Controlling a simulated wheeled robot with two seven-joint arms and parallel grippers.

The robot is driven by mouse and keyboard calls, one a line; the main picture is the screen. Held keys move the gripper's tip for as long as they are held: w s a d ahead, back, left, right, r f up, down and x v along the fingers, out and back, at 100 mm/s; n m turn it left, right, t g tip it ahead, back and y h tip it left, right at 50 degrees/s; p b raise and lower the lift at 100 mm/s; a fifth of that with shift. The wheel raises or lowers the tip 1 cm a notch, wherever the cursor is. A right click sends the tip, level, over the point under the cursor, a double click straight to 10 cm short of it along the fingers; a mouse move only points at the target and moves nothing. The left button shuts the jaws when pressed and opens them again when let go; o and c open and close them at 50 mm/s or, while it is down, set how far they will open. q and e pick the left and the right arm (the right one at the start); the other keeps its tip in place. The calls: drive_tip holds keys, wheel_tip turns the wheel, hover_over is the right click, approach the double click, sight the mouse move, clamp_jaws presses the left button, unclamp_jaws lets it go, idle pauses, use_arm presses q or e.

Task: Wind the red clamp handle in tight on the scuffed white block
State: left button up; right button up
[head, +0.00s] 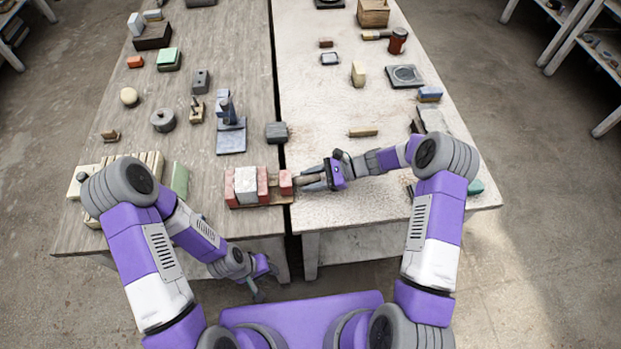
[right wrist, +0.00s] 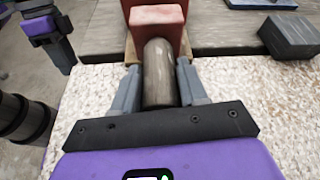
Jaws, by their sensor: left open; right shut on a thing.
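The red clamp (head: 286,182) sits on a wooden base near the front edge of the left table. The white block (head: 245,186) stands between its red left jaw and red middle jaw, with no clear gap on either side. The clamp's handle is a grey-brown rod (right wrist: 159,75) sticking out to the right. My right gripper (head: 311,181) is shut on this handle, one finger on each side in the right wrist view. My left gripper (head: 259,292) is open and empty, below the table's front edge. Scuffs on the block are too small to tell.
A green block (head: 180,179) stands left of the clamp. A dark grey block (head: 277,132) and a blue-grey stand (head: 231,138) lie behind it. A narrow gap separates the two tables. The right table's (head: 315,110) near-left part is mostly clear.

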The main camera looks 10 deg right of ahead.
idle(0.3)
drive_tip(key=shift+r, duration=0.1)
drive_tip(key=o, duration=0.7)
drive_tip(key=shift+d, duration=0.15)
drive_tip(key=v, duration=0.7)
drive_tip(key=shift+d, duration=0.15)
